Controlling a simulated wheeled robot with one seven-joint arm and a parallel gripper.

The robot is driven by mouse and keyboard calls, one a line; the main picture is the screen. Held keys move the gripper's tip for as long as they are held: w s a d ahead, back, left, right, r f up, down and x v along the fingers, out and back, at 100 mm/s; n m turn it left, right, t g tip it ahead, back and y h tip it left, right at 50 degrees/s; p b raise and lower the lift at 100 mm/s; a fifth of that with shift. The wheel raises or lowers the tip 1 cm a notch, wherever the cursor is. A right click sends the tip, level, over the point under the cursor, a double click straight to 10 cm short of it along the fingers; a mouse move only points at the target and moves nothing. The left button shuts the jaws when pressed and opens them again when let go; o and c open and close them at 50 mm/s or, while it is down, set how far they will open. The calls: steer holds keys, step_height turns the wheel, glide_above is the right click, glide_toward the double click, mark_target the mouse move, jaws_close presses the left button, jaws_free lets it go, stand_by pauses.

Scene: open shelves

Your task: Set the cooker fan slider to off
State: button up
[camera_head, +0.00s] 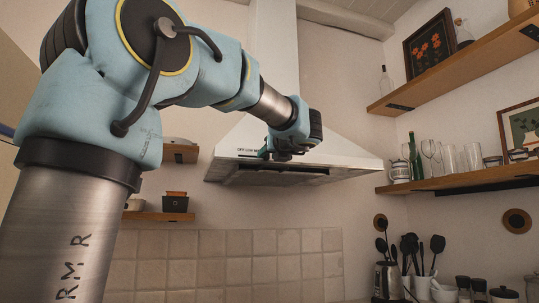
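The cooker fan is a white hood (340,155) on the back wall, with a tall chimney (274,50) above it and a dark underside. A small dark marking or control strip (248,151) shows on the left of its front edge; I cannot make out a slider or its setting. My gripper (283,155) is at the hood's front edge, just right of that strip. It covers part of the edge. Its fingers are small and dark, and I cannot tell whether they are apart or touching the hood.
Wooden shelves with glasses (450,160), a green bottle (417,167) and framed pictures (429,44) are on the right wall. A small shelf (158,216) is left, below the hood. Utensils (411,246) stand on the counter at lower right. The space before the tiles (250,265) looks clear.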

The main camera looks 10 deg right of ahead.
jaws_close()
stand_by(1.2)
